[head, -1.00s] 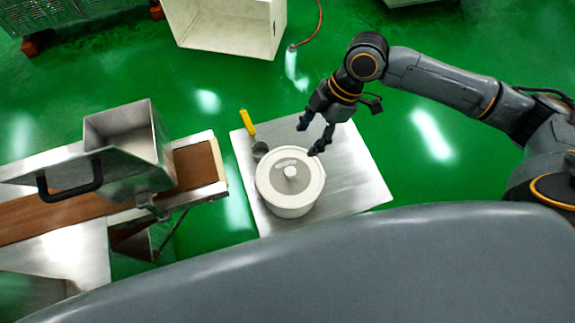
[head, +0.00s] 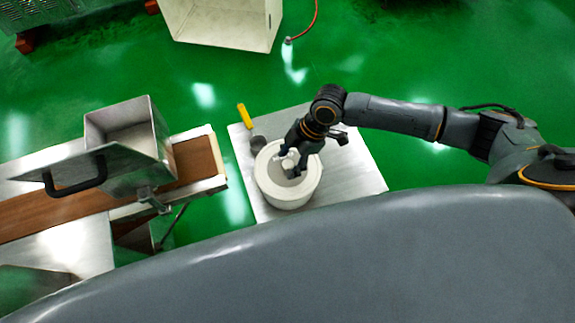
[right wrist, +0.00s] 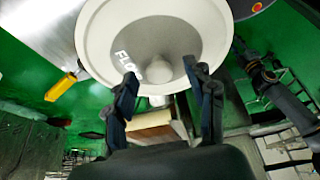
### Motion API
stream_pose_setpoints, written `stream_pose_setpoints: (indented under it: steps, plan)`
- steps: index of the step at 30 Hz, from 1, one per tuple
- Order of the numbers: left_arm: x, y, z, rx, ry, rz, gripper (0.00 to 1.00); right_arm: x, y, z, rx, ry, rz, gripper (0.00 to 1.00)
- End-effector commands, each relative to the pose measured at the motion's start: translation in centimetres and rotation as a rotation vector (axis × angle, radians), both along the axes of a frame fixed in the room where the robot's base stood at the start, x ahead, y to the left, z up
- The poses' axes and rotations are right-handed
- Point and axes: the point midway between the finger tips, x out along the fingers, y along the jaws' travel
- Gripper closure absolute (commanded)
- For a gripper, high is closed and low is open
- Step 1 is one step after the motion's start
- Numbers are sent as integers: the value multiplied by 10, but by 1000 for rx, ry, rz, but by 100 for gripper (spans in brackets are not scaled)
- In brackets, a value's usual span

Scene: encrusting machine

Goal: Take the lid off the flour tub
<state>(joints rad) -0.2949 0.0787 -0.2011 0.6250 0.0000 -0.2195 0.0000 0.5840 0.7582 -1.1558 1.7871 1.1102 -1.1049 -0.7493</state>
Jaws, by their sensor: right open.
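The white flour tub (head: 287,196) stands upright on a metal table. Its round lid has a grey middle and a pale knob (head: 289,162), and it sits on the tub. The right wrist view shows the lid (right wrist: 145,40) with part of the "FLOUR" lettering. My right gripper (head: 292,163) is over the lid, its fingers open and pointing down around the knob. In the right wrist view the knob (right wrist: 159,100) shows between the two fingers; I cannot tell whether they touch it.
A scoop with a yellow handle (head: 244,116) lies beside the tub on the metal table (head: 357,178). A machine with a metal hopper (head: 124,128) and brown belt (head: 194,159) stands to the left. A pale open bin (head: 222,25) is at the back. The table's right side is clear.

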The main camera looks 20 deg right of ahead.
Motion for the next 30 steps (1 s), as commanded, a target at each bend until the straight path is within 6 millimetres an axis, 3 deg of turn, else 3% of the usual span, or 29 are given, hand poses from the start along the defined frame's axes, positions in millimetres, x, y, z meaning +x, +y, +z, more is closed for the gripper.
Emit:
stream_pose_setpoints:
  steps: [5, 13, 23, 30]
  plan:
    - [-4, 2, -1, 2, 7, 0, 68, 0, 0, 0, 0, -1, 0, 45]
    - [-8, 3, -1, 4, 12, 1, 68, 0, 0, 0, 0, -1, 0, 100]
    - [-8, 3, -1, 4, 12, 1, 68, 1, 0, 2, 1, -2, 0, 100]
    - [-8, 3, -2, 4, 12, 1, 68, 2, 0, 24, 2, -6, 1, 100]
